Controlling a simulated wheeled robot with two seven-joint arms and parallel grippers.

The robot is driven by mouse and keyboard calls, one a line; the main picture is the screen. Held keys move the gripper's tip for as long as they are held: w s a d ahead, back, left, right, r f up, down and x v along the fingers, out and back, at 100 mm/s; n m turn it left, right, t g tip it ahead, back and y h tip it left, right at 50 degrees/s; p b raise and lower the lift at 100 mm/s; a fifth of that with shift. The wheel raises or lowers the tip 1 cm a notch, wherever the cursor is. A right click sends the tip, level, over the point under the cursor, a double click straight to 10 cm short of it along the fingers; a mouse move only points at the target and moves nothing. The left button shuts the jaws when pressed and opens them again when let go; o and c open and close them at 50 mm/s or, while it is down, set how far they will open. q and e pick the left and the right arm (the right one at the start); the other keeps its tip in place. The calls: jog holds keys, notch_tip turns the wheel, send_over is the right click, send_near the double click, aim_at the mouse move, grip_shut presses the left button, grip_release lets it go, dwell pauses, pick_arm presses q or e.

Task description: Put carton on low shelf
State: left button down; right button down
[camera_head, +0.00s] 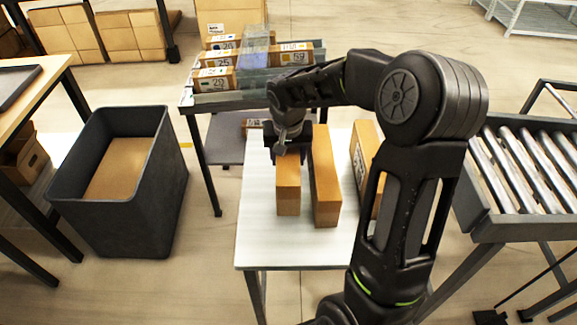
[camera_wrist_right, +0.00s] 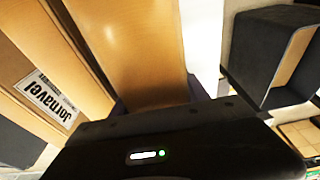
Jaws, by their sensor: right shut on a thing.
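My right gripper (camera_head: 290,152) points down at the far end of the leftmost brown carton (camera_head: 288,194) and is shut on it. The carton is over the white table; I cannot tell whether it touches the top. In the right wrist view the held carton (camera_wrist_right: 132,45) fills the middle, and the fingertips are mostly hidden. The low shelf (camera_head: 226,150) is a dark grey board under the rack at the back, with a small labelled carton (camera_head: 254,125) near it. My left gripper is not in view.
Two more cartons stand on the white table (camera_head: 257,240): a long one (camera_head: 325,185) and a labelled one (camera_head: 364,160). The rack's upper level holds several labelled cartons (camera_head: 214,80). A grey bin (camera_head: 118,215) stands left, a roller conveyor (camera_head: 520,170) right.

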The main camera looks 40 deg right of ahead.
aim_at(288, 160)
jog(key=shift+s+a+x, duration=0.1)
jog(key=shift+s+x, duration=0.05)
jog(key=shift+x, duration=0.75)
jog(key=shift+s+a+x, duration=0.1)
jog(key=shift+s+x, duration=0.05)
jog(key=shift+x, duration=0.7)
jog(key=shift+f, duration=0.2)
jog(key=shift+f, duration=0.15)
jog(key=c, duration=0.6)
grip_release()
jog(key=shift+r, duration=0.2)
jog(key=v, duration=1.2)
jog(key=shift+w, duration=0.1)
